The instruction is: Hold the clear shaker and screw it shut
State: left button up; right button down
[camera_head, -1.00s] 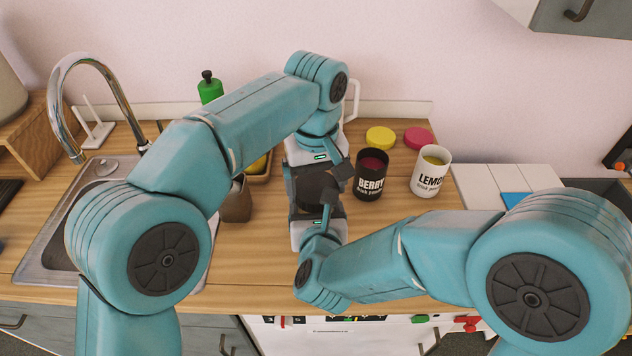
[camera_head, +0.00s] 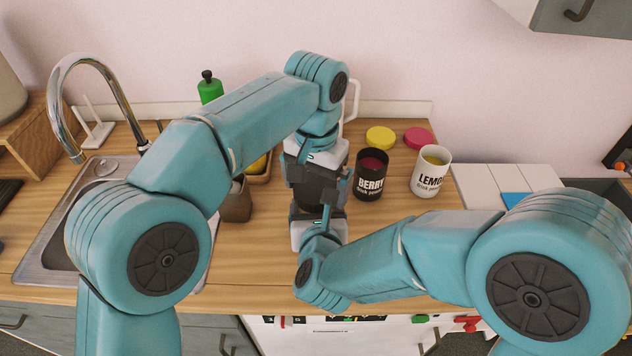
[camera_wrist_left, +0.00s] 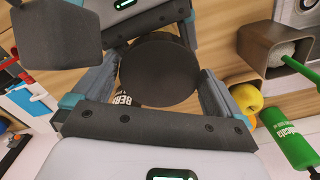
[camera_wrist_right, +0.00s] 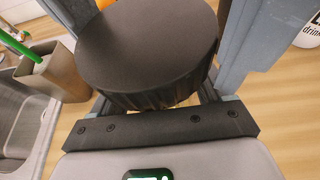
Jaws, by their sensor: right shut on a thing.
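The shaker shows mainly as its round dark lid (camera_head: 318,185), between my two grippers in the head view. The lid also shows in the left wrist view (camera_wrist_left: 160,72) and the right wrist view (camera_wrist_right: 148,45). The clear body is hidden under the lid and the grippers. My right gripper (camera_head: 320,205) comes from the near side and is shut on the shaker. My left gripper (camera_head: 318,172) comes from the far side, its fingers on either side of the lid. I cannot tell whether they press on it.
A black BERRY tub (camera_head: 371,174) stands close to the right of the grippers, with a white LEMON tub (camera_head: 430,171) beyond it. Yellow (camera_head: 381,137) and pink (camera_head: 418,138) lids lie behind. A brown holder (camera_head: 236,200) and the sink (camera_head: 100,185) are left. The front counter is clear.

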pick_arm(q)
jog(key=shift+r, duration=2.2)
notch_tip(320, 180, up, 3)
jog(key=n, duration=0.4)
jog(key=shift+w, duration=0.1)
jog(key=shift+r+n, duration=0.3)
jog(key=shift+n, duration=0.5)
jog(key=shift+f, duration=0.15)
jog(key=shift+f, duration=3.9)
